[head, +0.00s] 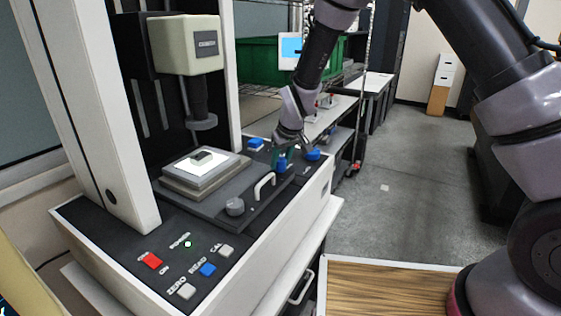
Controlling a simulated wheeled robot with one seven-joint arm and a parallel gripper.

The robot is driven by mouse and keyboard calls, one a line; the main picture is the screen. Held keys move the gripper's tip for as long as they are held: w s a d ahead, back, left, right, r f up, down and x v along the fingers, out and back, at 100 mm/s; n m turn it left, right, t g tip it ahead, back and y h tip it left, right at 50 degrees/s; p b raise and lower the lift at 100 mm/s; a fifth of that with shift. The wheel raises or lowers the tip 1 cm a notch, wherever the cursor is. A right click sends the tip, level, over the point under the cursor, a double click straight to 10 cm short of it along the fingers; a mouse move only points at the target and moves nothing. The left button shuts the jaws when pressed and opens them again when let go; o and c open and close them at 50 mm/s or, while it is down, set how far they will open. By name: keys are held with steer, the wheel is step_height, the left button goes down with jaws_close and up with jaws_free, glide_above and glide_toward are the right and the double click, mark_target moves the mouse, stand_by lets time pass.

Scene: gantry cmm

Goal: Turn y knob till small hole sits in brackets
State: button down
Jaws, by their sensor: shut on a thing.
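My gripper (284,157) points down at the right end of the machine's dark deck and is shut on a blue knob (281,166). The gripper partly hides this knob, and I cannot read a label that marks it as the y knob. No small hole can be made out in the part. A small screen (291,47) shows light blue behind my arm; any brackets on it are too small to see.
Another blue knob (313,154) stands just right of my gripper. A grey knob (235,206) and a pale handle (264,186) are at the deck's front. A red switch (151,260) and several buttons sit nearer. Open floor (400,190) lies to the right.

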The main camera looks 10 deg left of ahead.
steer(key=shift+m, duration=0.7)
steer(key=shift+t, duration=0.3)
steer(key=shift+c, duration=2.2)
jaws_free()
steer(key=shift+r, duration=0.1)
steer(key=v, duration=1)
steer(key=shift+r, duration=0.35)
